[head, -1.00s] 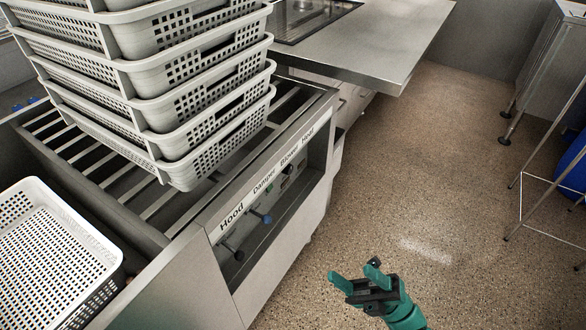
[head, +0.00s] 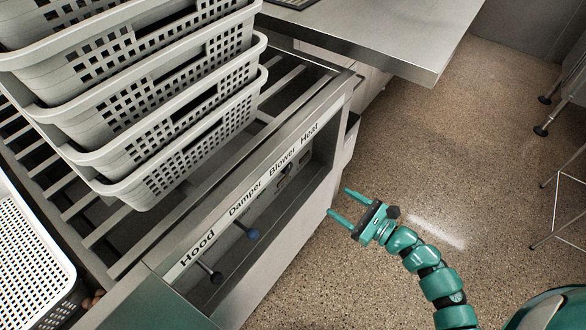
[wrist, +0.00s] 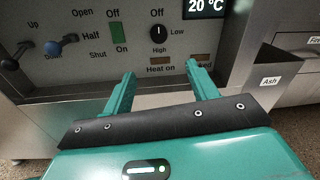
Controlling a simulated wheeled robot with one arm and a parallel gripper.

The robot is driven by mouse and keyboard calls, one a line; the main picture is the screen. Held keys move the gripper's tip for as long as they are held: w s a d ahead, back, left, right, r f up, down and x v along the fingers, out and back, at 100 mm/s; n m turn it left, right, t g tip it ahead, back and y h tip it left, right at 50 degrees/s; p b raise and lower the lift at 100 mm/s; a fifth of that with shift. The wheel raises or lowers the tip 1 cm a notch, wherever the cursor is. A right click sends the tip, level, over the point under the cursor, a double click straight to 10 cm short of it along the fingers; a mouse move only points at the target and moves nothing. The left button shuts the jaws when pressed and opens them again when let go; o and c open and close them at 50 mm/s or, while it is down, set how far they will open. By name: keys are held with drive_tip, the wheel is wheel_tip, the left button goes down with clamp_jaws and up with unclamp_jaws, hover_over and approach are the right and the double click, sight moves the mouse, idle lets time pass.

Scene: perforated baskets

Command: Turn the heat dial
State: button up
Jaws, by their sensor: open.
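The heat dial (wrist: 158,33) is a round black knob with a white mark, on the grey control panel (wrist: 85,80) in the wrist view. Off is printed above it, Low to its right and High below. The mark points up towards Off. In the head view the dial (head: 286,168) is small and partly shaded inside the recessed panel. My gripper (head: 340,201) is open and empty, to the right of the panel, fingers towards it. In the wrist view its fingertips (wrist: 160,69) are spread below the dial, apart from it.
Left of the dial are a green switch (wrist: 118,33), a blue-knobbed lever (wrist: 69,39) and a black-knobbed lever (wrist: 10,64). A 20 °C display (wrist: 205,6) is at upper right. Stacked baskets (head: 150,150) stand on the slatted top.

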sight(289, 170)
drive_tip(key=x, duration=1.7)
drive_tip(key=shift+a, duration=0.3)
drive_tip(key=c, duration=1)
